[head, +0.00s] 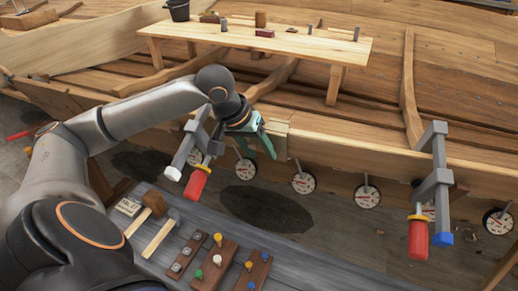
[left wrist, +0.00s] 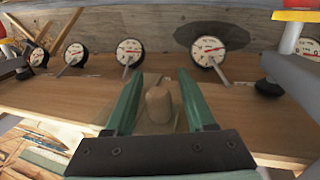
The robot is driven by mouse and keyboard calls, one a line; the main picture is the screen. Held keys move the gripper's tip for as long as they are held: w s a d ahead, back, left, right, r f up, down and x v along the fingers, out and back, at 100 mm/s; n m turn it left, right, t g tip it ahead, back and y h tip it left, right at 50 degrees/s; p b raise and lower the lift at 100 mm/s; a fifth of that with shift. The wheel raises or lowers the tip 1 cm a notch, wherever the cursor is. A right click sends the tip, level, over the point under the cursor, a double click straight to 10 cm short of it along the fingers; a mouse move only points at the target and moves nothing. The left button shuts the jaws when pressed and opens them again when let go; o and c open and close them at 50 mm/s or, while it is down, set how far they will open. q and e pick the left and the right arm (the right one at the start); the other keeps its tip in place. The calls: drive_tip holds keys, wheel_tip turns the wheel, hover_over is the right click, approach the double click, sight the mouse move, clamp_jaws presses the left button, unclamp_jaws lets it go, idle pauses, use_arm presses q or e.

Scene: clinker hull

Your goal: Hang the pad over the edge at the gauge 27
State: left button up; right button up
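A pale wooden pad (head: 281,142) sits at the hull's top edge, just right of my left gripper in the head view. My left gripper (head: 259,150) has green fingers and is at the edge. In the left wrist view a tan rounded piece (left wrist: 159,104) stands between the fingers (left wrist: 165,78), with a gap on each side. The fingers look open. I cannot tell whether this piece is part of the pad. Round white gauges hang along the hull side, among them one near the gripper (head: 246,169) and another to its right (head: 303,183). Their numbers are too small to read. My right gripper is not in view.
Grey clamps with red handles sit on the edge left (head: 196,180) and right (head: 418,238) of the gripper. A wooden bench (head: 300,45) with tools stands inside the hull. A grey table (head: 320,262) with mallets and peg boards is in front.

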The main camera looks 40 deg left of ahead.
use_arm(q)
drive_tip(key=shift+o, duration=0.2)
drive_tip(key=shift+s+a+r, duration=0.1)
drive_tip(key=shift+r, duration=0.3)
drive_tip(key=v, duration=1.1)
drive_tip(key=shift+s+r+p, duration=0.15)
drive_tip(key=shift+r+p, duration=0.15)
drive_tip(key=shift+p, duration=0.1)
